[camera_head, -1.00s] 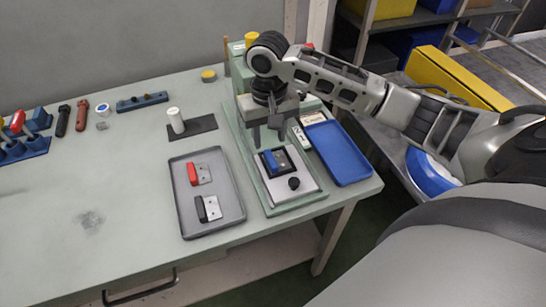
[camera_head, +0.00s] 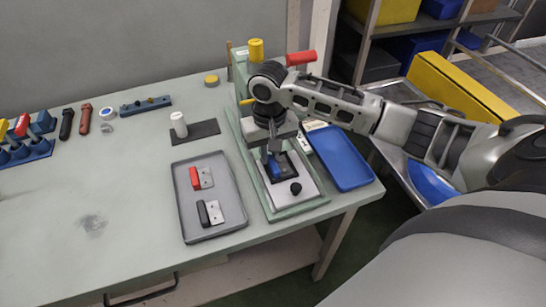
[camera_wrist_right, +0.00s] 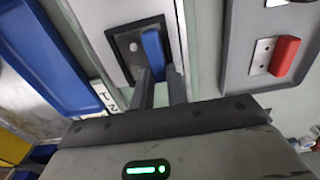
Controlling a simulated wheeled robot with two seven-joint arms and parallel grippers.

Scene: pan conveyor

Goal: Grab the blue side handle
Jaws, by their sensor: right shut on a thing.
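The blue side handle (camera_head: 274,171) sits in the dark recess of the fixture (camera_head: 278,204) on the green press base. In the right wrist view the blue handle (camera_wrist_right: 152,46) stands out from its dark plate, its lower end between my fingers. My right gripper (camera_head: 270,153) points down from above and is shut on the blue handle; it also shows in the right wrist view (camera_wrist_right: 161,75). The fingers hide part of the handle. My left gripper is not in view.
A grey tray (camera_head: 179,203) to the left holds a red-handled piece (camera_head: 201,178) and a black-handled piece (camera_head: 209,213). An empty blue tray (camera_head: 341,158) lies to the right. A black knob (camera_head: 296,188) sits on the fixture. A white cylinder (camera_head: 179,124) stands behind the grey tray.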

